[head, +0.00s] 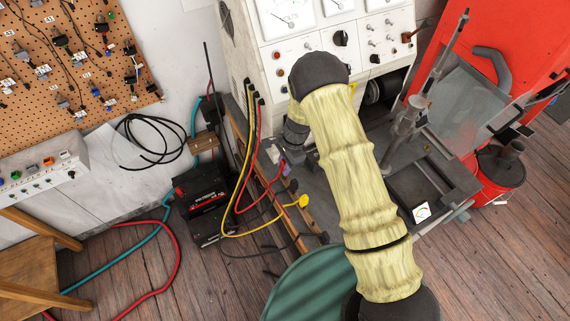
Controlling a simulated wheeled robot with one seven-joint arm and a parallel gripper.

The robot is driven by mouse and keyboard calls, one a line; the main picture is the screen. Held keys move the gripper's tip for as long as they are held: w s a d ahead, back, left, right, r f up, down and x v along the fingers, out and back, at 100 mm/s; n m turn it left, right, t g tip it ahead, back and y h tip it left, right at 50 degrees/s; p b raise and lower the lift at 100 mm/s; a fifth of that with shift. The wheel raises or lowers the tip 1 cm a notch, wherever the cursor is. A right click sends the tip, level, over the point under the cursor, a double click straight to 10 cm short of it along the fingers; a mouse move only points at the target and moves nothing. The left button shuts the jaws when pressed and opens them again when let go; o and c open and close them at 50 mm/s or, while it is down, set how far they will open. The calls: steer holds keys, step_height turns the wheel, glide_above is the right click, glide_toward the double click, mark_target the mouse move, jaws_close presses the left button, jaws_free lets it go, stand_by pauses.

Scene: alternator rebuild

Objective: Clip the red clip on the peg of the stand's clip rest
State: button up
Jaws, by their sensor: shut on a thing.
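My arm in its pale yellow sleeve crosses the middle of the head view and bends down behind itself at a dark elbow. My gripper (286,156) is small and partly hidden under the grey wrist, left of the sleeve. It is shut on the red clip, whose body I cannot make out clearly. The clip's red lead (238,208) hangs in a loop from the test bench and rises towards the gripper. I cannot make out the stand's clip rest or its peg; my arm may cover them.
The white test bench (290,55) stands behind. A black battery (203,190) is on the floor at left. A green drum (310,285) is below, and a red bucket (498,172) is at right.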

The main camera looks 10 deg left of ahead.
stand_by(0.3)
steer(key=shift+d+b+x, duration=0.2)
steer(key=shift+b+x, duration=0.65)
steer(key=shift+x, duration=0.3)
steer(key=shift+w, duration=0.15)
steer(key=o, duration=0.8)
steer(key=p+v, duration=0.2)
steer(key=a+p+v, duration=0.1)
steer(key=v, duration=0.2)
steer(key=s+p+v, duration=0.1)
steer(key=p+v, duration=0.1)
steer(key=v, duration=0.1)
steer(key=shift+s+a+r+p, duration=0.1)
steer(key=shift+a+r+p, duration=0.1)
steer(key=shift+r+p, duration=0.2)
steer(key=shift+f, duration=0.1)
